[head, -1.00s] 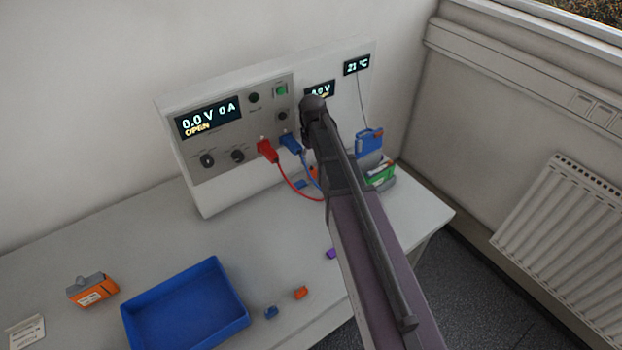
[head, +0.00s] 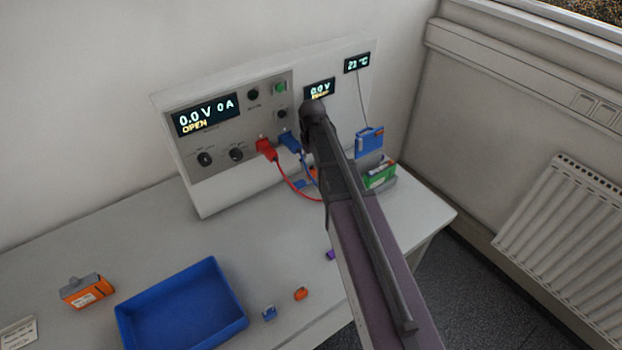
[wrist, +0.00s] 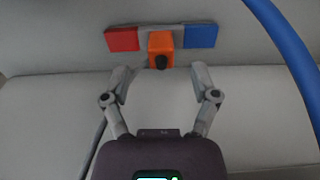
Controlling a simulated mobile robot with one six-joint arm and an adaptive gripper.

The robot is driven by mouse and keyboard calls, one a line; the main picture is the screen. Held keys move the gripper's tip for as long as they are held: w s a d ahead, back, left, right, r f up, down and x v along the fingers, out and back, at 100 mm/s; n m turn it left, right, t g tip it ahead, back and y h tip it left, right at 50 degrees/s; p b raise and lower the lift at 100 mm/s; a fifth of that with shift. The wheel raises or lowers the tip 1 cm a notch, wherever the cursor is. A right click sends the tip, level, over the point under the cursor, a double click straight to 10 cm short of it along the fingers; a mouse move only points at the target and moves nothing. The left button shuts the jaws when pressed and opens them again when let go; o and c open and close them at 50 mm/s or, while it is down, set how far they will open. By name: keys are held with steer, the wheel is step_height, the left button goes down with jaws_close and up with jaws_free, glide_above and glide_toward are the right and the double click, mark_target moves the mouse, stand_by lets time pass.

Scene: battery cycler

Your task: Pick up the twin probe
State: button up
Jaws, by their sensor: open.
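In the wrist view an orange block (wrist: 160,46) with a dark round nub, apparently the twin probe, sits in front of a grey bar. A red pad (wrist: 122,39) is on its left and a blue pad (wrist: 201,36) on its right. My gripper (wrist: 161,80) is open and empty, its two fingertips short of the block and spread to either side of it. In the head view my arm hides the gripper and most of this spot.
The cycler (head: 208,165) stands behind, with a red plug (head: 266,149) and a blue plug (head: 289,141) trailing cables. A blue cable (wrist: 285,45) crosses the wrist view's upper right. A blue tray (head: 182,337), an orange battery (head: 87,291) and a green-and-white pack (head: 380,174) stand on the table.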

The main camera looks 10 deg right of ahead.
mark_target(312, 168)
steer(key=shift+f, duration=0.1)
steer(key=shift+f+b, duration=2.55)
steer(key=shift+b, duration=0.05)
jaws_close()
